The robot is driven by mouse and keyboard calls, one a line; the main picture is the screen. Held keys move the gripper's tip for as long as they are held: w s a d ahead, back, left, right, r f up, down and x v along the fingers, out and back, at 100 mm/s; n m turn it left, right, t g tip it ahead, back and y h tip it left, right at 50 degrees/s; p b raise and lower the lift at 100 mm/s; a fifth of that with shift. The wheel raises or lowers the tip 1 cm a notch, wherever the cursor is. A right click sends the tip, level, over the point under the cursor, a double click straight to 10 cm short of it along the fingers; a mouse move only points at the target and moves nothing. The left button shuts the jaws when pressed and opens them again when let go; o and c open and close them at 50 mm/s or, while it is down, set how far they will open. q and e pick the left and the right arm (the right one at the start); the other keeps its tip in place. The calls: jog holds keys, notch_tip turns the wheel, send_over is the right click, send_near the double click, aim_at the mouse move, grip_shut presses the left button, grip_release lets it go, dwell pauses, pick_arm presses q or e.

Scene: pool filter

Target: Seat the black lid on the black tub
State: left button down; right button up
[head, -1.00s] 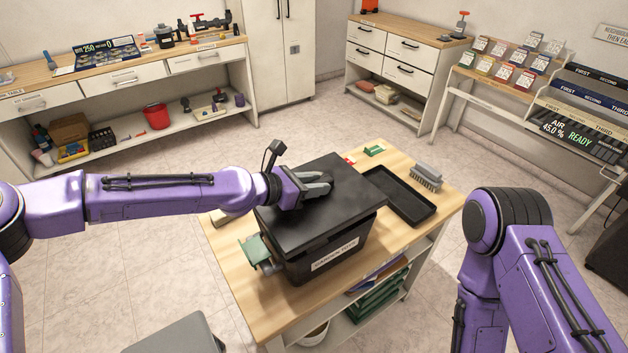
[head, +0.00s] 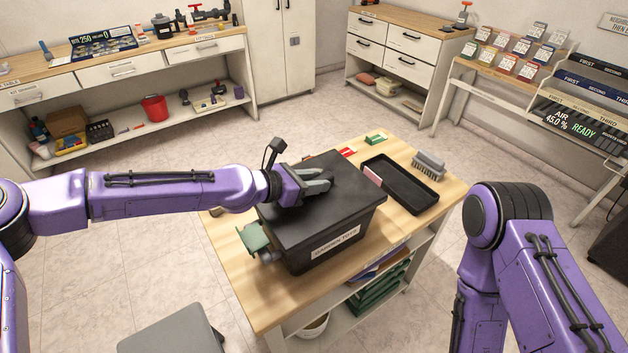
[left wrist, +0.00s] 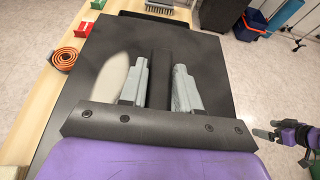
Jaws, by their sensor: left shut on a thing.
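The black lid (head: 335,207) is a flat, dark panel lying level over the black tub (head: 352,240), which has a white label on its front. The lid covers the tub's opening. Its edges line up closely with the rim, but I cannot tell whether it is fully down. My left gripper (head: 325,180) is shut on the lid's raised handle. In the left wrist view the dark handle (left wrist: 160,75) runs between the grey fingers (left wrist: 158,88). My right gripper (left wrist: 268,129) shows small at the right of the left wrist view, fingers apart, empty, away from the lid.
A wooden-topped table (head: 240,285) carries the tub. A black tray (head: 402,185) and a grey brush (head: 428,164) lie right of it. A green part (head: 253,237) stands close against the tub's left side. An orange coil (left wrist: 65,58) lies beside the lid.

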pick_arm(q)
jog(key=shift+f+b, duration=0.45)
jog(key=shift+f, duration=0.15)
dwell(0.5)
jog(key=c, duration=0.7)
grip_release()
jog(key=shift+c, duration=0.2)
jog(key=v, duration=1)
jog(key=shift+s+a+r, duration=0.15)
jog(key=shift+s+a, duration=0.05)
